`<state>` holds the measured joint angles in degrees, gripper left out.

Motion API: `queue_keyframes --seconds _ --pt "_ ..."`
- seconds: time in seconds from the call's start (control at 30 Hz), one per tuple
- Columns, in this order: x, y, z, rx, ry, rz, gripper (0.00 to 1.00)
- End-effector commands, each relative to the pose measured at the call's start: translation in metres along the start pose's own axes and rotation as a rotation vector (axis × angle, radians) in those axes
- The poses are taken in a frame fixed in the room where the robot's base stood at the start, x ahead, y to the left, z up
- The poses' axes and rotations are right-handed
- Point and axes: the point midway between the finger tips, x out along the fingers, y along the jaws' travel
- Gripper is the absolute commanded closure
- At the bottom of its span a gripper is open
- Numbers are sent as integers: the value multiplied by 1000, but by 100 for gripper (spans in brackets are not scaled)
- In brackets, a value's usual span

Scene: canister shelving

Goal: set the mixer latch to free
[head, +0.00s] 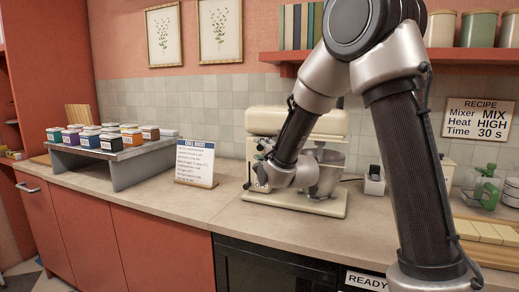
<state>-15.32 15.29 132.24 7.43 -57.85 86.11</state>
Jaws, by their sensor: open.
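The cream stand mixer (300,205) stands on the counter in the head view, with a grey metal bowl (330,178) at its right side. My arm reaches down across the mixer's front and hides much of its head and neck. My gripper (260,172) is at the mixer's left side, small and partly hidden by my own wrist; its jaws are open, and I see nothing held in them. Whether it touches the mixer cannot be told. The latch cannot be made out clearly, nor can its setting.
A card on a stand (195,163) stands left of the mixer. A raised rack (120,155) holds several coloured jars. A recipe sign (478,119) reads Mixer MIX, Heat HIGH, Time 30 s. A READY label (367,281) is below. The counter (150,207) is clear at front left.

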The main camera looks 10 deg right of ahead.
Motion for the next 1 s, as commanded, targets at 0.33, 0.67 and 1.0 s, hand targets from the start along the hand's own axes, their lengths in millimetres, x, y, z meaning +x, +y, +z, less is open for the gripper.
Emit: queue_keyframes --seconds 0.33,0.67,1.0 --pt "27 0 0 -1 0 1 57" --pt "26 0 0 -1 0 1 87" --pt "30 1 4 -2 0 2 100"
